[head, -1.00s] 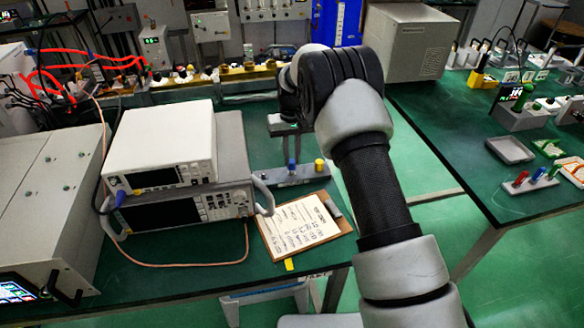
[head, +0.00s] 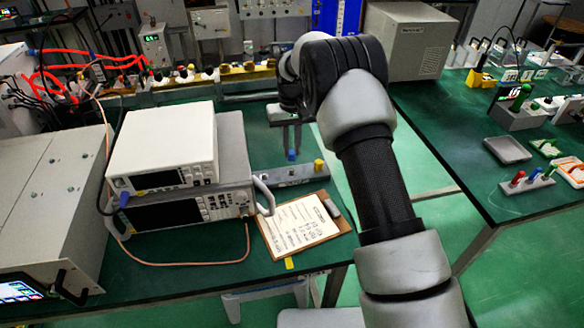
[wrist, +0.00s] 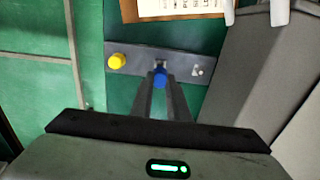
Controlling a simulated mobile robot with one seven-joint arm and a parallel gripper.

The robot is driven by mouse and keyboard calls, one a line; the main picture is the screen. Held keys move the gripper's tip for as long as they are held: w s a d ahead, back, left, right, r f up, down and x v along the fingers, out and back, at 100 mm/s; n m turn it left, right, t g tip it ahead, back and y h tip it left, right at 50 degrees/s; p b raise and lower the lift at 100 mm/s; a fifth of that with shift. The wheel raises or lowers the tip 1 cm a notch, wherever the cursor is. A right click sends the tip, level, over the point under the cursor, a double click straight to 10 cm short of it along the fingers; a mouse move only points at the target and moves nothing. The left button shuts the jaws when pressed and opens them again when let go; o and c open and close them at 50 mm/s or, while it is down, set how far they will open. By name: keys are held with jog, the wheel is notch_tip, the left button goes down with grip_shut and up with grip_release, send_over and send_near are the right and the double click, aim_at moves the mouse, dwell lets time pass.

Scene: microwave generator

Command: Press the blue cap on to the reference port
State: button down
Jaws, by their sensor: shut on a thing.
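The blue cap sits between the fingertips in the wrist view (wrist: 160,78). It is held just above the grey rack (wrist: 133,66); the rack also shows in the head view (head: 270,180). A yellow cap (wrist: 117,61) stands at one end of the rack, also seen in the head view (head: 319,166). A small silver post (wrist: 197,71) is at the other end. I cannot tell which fitting is the reference port.
Two stacked instruments (head: 165,140) with a front handle stand left of the rack. A clipboard (head: 303,225) lies in front of it. A grey box (head: 405,45) stands at the back. The right bench holds several coloured pegs (head: 518,178) and a tray (head: 508,149).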

dwell(0.5)
jog(key=s+d+r+m, duration=0.1)
jog(key=s+d, duration=0.5)
jog(key=s, duration=0.4)
jog(key=s+d+r+m, duration=0.1)
jog(key=s+d+r, duration=0.1)
jog(key=s+d, duration=0.5)
jog(key=s, duration=0.3)
jog(key=shift+s, duration=0.3)
jog(key=shift+r, duration=0.1)
